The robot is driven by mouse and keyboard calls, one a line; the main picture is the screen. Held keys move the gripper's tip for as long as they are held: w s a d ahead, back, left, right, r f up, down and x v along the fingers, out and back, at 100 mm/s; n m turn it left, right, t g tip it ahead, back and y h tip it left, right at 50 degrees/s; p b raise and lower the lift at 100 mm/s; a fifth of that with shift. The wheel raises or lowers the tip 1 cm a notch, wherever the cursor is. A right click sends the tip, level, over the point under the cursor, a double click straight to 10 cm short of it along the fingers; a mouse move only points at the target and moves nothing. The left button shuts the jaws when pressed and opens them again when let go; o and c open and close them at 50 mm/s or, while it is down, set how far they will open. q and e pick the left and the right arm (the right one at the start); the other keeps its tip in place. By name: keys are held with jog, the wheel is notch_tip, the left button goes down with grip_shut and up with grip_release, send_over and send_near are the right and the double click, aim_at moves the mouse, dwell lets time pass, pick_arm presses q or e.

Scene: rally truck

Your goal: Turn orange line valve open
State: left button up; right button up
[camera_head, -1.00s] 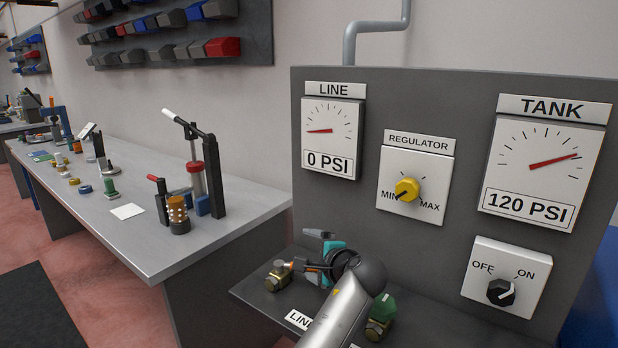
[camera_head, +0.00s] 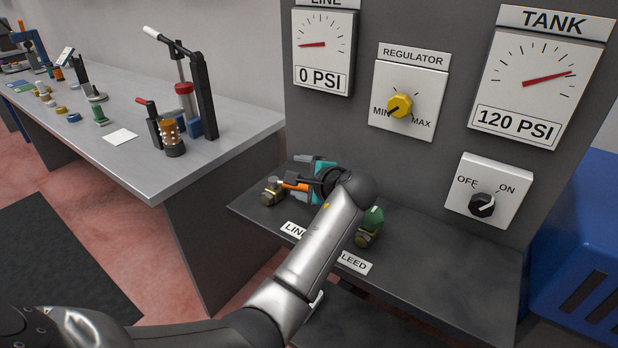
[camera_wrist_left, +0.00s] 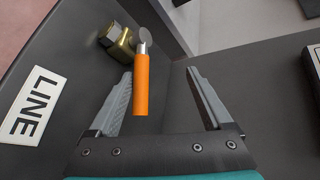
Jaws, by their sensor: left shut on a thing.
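The line valve (camera_head: 270,192) is a brass body on the dark shelf, with an orange lever handle (camera_head: 295,186) that points right from it in the head view. The brass valve body (camera_wrist_left: 118,43) and orange handle (camera_wrist_left: 141,85) also show in the left wrist view. In the head view my left gripper (camera_head: 306,183) is at the handle, partly hidden behind my wrist. My right gripper is not in view.
A green-handled valve (camera_head: 370,222) stands right of my wrist, above a partly covered label (camera_head: 355,262). The LINE label (camera_head: 293,230) lies before the orange valve. The line gauge (camera_head: 322,60) reads 0 PSI and the tank gauge (camera_head: 540,80) 120 PSI. A workbench (camera_head: 235,135) stands left.

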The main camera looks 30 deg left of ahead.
pick_arm(q)
jog(key=shift+s+d+r+t+p, duration=0.15)
jog(key=shift+s+d+r+p, duration=0.3)
jog(key=shift+r+p, duration=0.15)
jog(key=shift+s+d+r+t+p, duration=0.15)
jog(key=shift+s+d+r+p, duration=0.15)
jog(key=shift+d+r+p, duration=0.2)
jog(key=s+d+r+p, duration=0.2)
jog(key=s+d+p, duration=0.6)
jog(key=s+p, duration=0.3)
jog(key=shift+s+d, duration=0.3)
jog(key=shift+s, duration=0.15)
